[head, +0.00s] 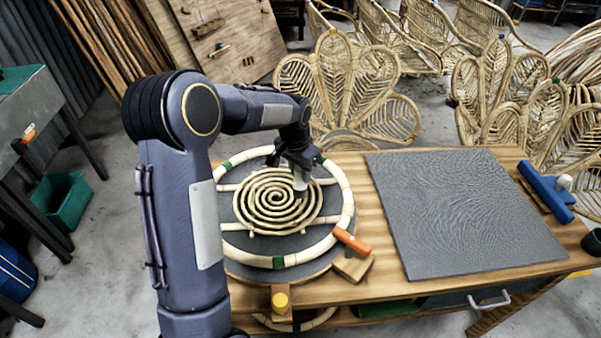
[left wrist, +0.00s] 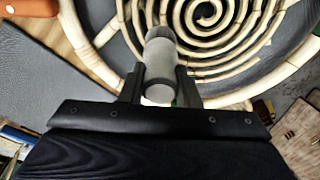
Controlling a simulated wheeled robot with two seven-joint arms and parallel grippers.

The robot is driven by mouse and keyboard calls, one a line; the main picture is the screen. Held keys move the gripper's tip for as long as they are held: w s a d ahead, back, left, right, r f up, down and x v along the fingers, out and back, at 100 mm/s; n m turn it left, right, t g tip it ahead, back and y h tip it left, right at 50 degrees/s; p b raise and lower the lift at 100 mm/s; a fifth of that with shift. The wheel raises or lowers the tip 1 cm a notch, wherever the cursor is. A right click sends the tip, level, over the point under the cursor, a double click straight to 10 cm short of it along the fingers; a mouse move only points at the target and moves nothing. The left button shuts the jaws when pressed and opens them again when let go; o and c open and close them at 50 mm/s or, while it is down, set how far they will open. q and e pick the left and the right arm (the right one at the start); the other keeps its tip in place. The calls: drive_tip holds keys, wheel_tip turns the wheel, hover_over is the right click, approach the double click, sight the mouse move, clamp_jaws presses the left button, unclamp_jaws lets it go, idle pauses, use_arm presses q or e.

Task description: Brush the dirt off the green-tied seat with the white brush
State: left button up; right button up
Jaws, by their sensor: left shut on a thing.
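The green-tied seat (head: 345,215) is a pale rattan ring with green ties and a spiral centre (head: 262,203). It lies on a dark round board at the left of the table. My left gripper (head: 299,172) is over the right part of the spiral, shut on the white brush (head: 300,180). In the left wrist view the brush handle (left wrist: 160,65) stands between the two fingers, with the spiral (left wrist: 215,25) beyond it. The brush's lower end is partly hidden, and I cannot tell whether it touches the rattan. No dirt can be made out. My right gripper is not in view.
An orange-handled tool (head: 351,241) and a wooden block (head: 353,266) lie at the seat's right front edge. A grey mat (head: 465,210) covers the table's middle. A blue tool (head: 547,190) lies at the right. A yellow-topped object (head: 280,301) is at the front.

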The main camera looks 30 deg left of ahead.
use_arm(q)
drive_tip(key=shift+w+d+r+p, duration=0.1)
drive_tip(key=shift+r+p, duration=0.15)
drive_tip(key=shift+r, duration=0.25)
drive_tip(key=shift+w+d+r+p, duration=0.1)
drive_tip(key=shift+r+p, duration=0.15)
drive_tip(key=shift+r, duration=0.25)
drive_tip(key=shift+s+a+r+p, duration=0.1)
drive_tip(key=shift+r+p, duration=0.85)
drive_tip(key=shift+r, duration=0.4)
